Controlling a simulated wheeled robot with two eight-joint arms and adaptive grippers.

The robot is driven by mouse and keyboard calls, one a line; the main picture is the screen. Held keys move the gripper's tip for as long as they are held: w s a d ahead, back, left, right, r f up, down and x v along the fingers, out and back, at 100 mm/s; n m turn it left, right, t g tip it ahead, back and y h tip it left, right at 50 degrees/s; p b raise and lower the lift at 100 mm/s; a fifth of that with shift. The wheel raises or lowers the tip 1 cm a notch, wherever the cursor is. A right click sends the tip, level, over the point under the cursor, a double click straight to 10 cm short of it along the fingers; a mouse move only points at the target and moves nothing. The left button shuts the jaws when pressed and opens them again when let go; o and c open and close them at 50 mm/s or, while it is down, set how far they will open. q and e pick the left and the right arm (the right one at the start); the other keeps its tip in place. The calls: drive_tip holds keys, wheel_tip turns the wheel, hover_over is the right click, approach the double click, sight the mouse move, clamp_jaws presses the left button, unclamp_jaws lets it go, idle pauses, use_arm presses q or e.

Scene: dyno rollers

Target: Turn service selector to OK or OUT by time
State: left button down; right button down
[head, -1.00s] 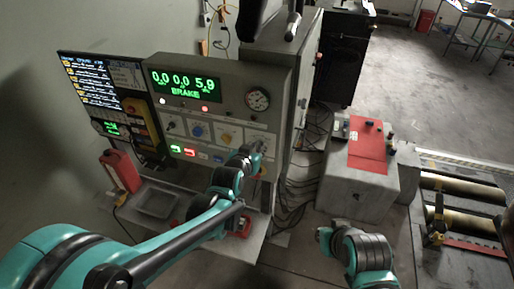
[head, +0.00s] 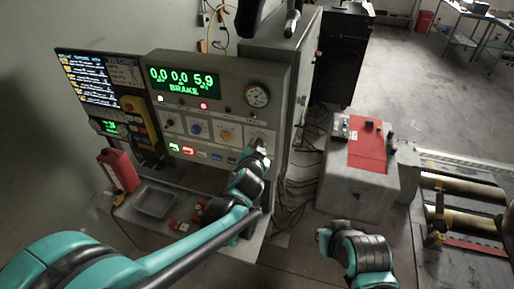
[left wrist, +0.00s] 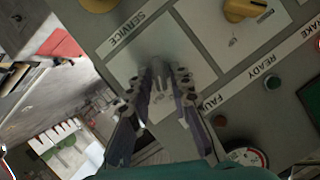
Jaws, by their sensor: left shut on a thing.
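The control panel (head: 190,125) stands ahead of me, with a row of knobs on white plates. My left gripper (head: 260,148) is at the right end of that row. In the left wrist view its two dark fingers (left wrist: 164,85) are at the white plate labelled SERVICE (left wrist: 125,58). They are closed around the small grey service selector (left wrist: 160,88), which is mostly hidden between them. Its pointer direction and any OK or OUT marks cannot be read. My right arm shows at the bottom right, but its gripper cannot be made out.
The green display (head: 183,81) shows digits and BRAKE. A red bottle (head: 120,170) and grey tray (head: 155,201) stand below the panel. A red-topped grey block (head: 345,185) is to the right.

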use_arm(q)
drive_tip(key=shift+d+f+m+t+y+b, duration=0.15)
drive_tip(key=shift+m+t+y+b, duration=0.3)
drive_tip(key=shift+m, duration=0.45)
drive_tip(key=c, duration=1.7)
unclamp_jaws()
drive_tip(key=shift+o, duration=0.5)
drive_tip(key=shift+w, duration=0.15)
drive_tip(key=v, duration=1.2)
